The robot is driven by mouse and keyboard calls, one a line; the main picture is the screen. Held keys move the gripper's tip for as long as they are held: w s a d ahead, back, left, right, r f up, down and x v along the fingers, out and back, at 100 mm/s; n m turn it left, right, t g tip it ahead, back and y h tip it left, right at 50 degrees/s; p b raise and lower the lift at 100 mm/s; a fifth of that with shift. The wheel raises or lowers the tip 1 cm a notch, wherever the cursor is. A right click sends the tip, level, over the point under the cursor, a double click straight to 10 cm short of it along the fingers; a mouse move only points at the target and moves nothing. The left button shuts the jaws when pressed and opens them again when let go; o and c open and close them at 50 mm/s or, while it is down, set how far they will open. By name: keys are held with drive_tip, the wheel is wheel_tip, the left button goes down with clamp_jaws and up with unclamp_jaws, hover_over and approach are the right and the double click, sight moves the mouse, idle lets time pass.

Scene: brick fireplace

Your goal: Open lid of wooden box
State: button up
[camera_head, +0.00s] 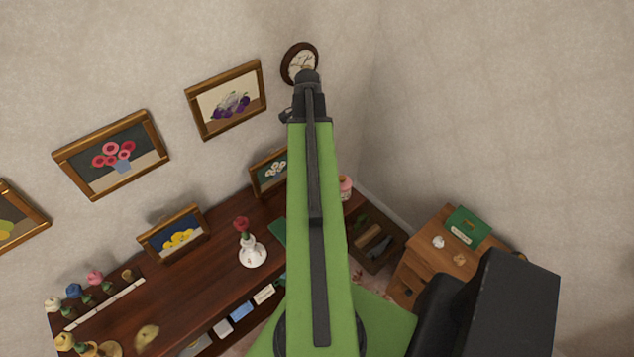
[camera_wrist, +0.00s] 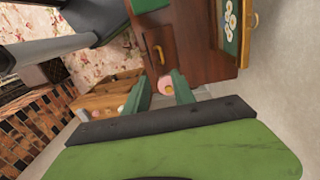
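I cannot clearly pick out a closed wooden box with a lid. An open wooden crate (camera_head: 372,240) with items inside stands on the floor by the corner in the head view. A small wooden cabinet (camera_head: 425,255) stands right of it. In the wrist view, my gripper (camera_wrist: 162,95) has two green fingers spread apart, with nothing visibly held. A pink round object (camera_wrist: 167,85) shows beyond and between the fingertips. A light wooden piece (camera_wrist: 105,90) with small items on it lies to their left. In the head view my arm hides the gripper.
A long dark wooden sideboard (camera_head: 200,290) holds a white vase (camera_head: 252,252) with a red flower, several small flower pots and framed pictures. A green box-like item (camera_head: 467,227) lies on the cabinet. Framed pictures and a round clock (camera_head: 300,62) hang on the walls.

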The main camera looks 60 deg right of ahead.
drive_tip(key=f+b, duration=1)
drive_tip(key=f, duration=0.1)
drive_tip(key=s+f+b, duration=0.1)
drive_tip(key=f+b, duration=0.4)
drive_tip(key=shift+a+f+b, duration=0.2)
drive_tip(key=shift+f+b, duration=0.15)
drive_tip(key=shift+b, duration=0.05)
drive_tip(key=shift+r, duration=0.15)
clamp_jaws()
